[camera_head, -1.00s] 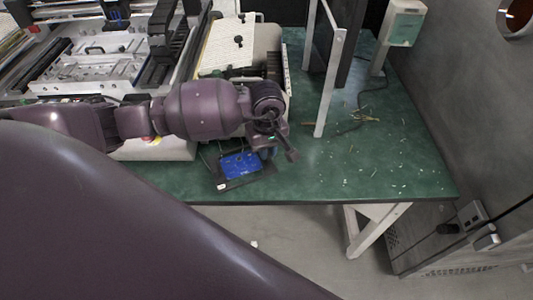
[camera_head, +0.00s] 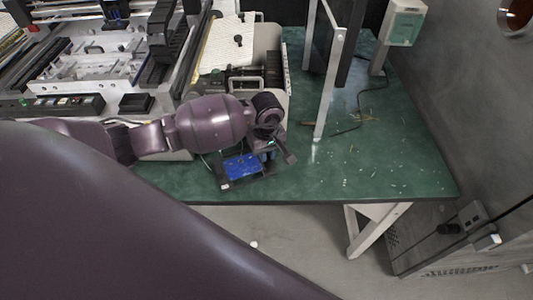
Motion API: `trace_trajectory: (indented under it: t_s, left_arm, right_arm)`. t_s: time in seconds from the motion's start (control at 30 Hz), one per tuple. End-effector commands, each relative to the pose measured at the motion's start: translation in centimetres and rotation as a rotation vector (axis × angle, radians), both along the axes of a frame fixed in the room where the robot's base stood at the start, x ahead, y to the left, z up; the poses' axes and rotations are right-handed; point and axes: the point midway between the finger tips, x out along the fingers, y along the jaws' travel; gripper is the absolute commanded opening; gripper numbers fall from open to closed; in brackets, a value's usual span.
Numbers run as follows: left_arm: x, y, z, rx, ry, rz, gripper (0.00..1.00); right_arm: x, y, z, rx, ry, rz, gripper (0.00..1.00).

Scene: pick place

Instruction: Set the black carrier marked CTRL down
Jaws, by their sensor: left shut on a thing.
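The black carrier (camera_head: 226,184) with a blue board (camera_head: 240,166) in it is over the front part of the green table, near its front edge. My left gripper (camera_head: 267,157) is at the carrier's right side and is shut on it. My wrist hides the carrier's far right part. I cannot read the CTRL marking at this size. Whether the carrier touches the table or hangs just above it, I cannot tell. My right gripper is not in view.
The green table (camera_head: 370,165) is mostly clear to the right, with small scraps on it. A white upright frame (camera_head: 328,85) stands behind. A large white machine (camera_head: 90,75) fills the left. The front table edge is close to the carrier.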

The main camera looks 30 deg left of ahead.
Motion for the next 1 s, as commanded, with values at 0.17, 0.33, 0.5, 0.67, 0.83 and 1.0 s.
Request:
trace_trajectory:
  t_s: [0.17,0.33,0.5,0.67,0.83,1.0]
  left_arm:
    - [0.36,0.2,-1.16,-0.001,-0.001,0.001,0.0]
    - [0.36,0.24,-1.14,0.0,-0.001,0.0,0.0]
    - [0.38,0.26,-1.53,0.001,-0.001,0.0,0.0]
    - [0.37,0.23,-1.43,0.0,-0.001,0.0,0.36]
    - [0.37,0.22,-1.43,0.0,-0.001,0.0,0.4]
    - [0.36,0.2,-1.26,-0.001,-0.001,0.0,0.4]
  right_arm:
    - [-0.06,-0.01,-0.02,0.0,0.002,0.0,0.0]
    - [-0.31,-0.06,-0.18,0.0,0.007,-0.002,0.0]
    - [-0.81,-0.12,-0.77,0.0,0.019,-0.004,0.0]
    - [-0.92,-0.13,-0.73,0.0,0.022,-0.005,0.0]
    - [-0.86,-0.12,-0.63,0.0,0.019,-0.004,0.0]
    - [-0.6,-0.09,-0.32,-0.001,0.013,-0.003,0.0]
